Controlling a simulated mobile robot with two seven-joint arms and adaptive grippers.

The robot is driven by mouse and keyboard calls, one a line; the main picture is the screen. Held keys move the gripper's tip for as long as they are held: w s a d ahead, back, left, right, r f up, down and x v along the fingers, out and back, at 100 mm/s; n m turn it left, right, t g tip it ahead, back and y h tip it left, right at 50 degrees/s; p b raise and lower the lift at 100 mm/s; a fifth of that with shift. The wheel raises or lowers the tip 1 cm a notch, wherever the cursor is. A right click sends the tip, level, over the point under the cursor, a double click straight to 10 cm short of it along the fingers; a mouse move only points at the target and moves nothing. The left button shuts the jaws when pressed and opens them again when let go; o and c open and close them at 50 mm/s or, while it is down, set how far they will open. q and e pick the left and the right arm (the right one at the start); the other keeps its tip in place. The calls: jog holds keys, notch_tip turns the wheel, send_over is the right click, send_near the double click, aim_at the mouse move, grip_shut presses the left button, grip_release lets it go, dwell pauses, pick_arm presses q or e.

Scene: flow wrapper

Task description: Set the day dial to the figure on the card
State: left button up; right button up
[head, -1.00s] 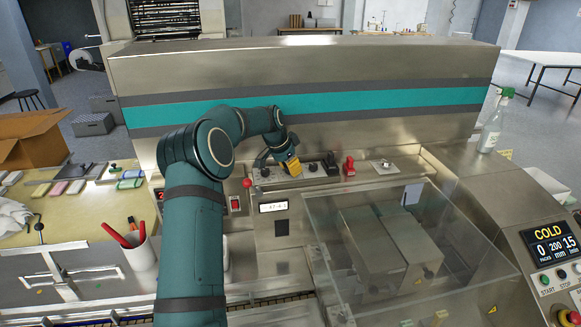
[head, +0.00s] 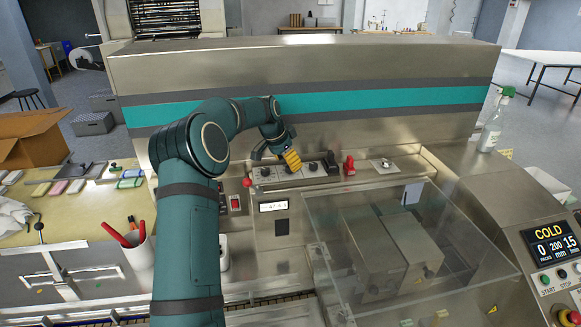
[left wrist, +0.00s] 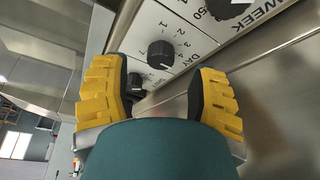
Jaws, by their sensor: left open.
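My left gripper (head: 290,160) is at the row of black dials on the machine's front ledge. In the left wrist view its yellow fingers (left wrist: 158,95) are apart, with nothing held between them. The day dial (left wrist: 160,54), a black round knob with figures around it, stands beyond the fingertips, apart from them. Its setting is too small to read surely. In the head view the gripper partly covers this part of the row. A small white card or label (head: 273,207) is on the panel below; its characters are not clearly legible. My right gripper is not in view.
The week dial (left wrist: 228,8) and another black knob (left wrist: 134,82) flank the day dial. A red lever (head: 349,166) and a red ball knob (head: 247,183) stand near the row. A clear cover (head: 400,230) lies to the front right.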

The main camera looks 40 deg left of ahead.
pick_arm(q)
jog(key=d+v, duration=0.1)
jog(key=v, duration=0.8)
jog(key=shift+a, duration=0.45)
jog(key=shift+s, duration=0.15)
